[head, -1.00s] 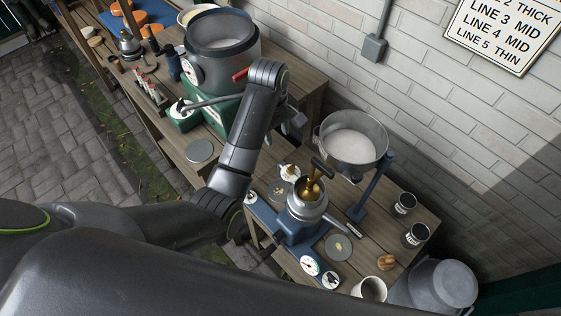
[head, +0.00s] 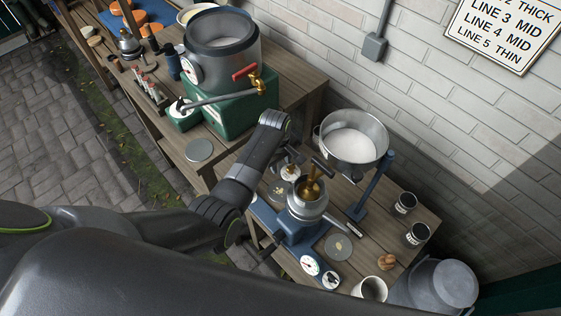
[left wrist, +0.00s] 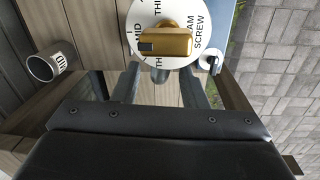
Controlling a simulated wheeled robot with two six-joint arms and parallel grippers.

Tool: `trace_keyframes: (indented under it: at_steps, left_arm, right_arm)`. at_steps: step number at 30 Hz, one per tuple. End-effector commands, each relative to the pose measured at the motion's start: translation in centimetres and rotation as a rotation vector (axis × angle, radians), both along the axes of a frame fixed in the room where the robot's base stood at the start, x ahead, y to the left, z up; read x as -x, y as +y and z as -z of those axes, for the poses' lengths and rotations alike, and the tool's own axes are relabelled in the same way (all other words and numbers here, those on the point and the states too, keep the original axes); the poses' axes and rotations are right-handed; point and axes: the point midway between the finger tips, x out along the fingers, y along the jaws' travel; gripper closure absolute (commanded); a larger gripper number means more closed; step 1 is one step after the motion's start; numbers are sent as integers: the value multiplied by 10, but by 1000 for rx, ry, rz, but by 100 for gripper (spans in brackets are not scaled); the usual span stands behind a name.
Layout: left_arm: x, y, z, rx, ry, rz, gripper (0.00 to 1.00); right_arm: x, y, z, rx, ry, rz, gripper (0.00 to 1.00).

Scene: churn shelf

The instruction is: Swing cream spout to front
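The blue separator (head: 296,228) stands on the near bench, with a brass piece and dark handle (head: 313,187) in its steel top. I cannot tell for sure which part is the cream spout. A white dial (head: 290,172) with a brass knob sits behind the top; in the left wrist view the dial (left wrist: 140,50) reads THICK, MID, THIN and CREAM SCREW, with the brass knob (left wrist: 166,41) across it. My left gripper (head: 290,157) is beside the dial, its fingers (left wrist: 158,82) apart just short of the knob. My right gripper is out of view.
A steel milk bowl (head: 354,150) on a blue post (head: 371,190) stands close to the right of my gripper. Cups (head: 404,204) and a milk can (head: 437,285) are at the right. A churn with a red-handled brass tap (head: 256,85) stands behind.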

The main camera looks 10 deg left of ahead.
Motion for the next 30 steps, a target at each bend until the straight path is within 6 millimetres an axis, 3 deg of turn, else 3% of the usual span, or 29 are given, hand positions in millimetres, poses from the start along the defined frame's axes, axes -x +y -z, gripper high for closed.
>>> trace_keyframes:
  at_steps: [9,18,30]
  left_arm:
    - [0,0,2,0,-1,0,61]
    - [0,0,2,1,-1,0,99]
    - [-5,2,2,-1,0,-15,100]
  right_arm:
    - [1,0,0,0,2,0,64]
    - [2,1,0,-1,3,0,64]
    - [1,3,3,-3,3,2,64]
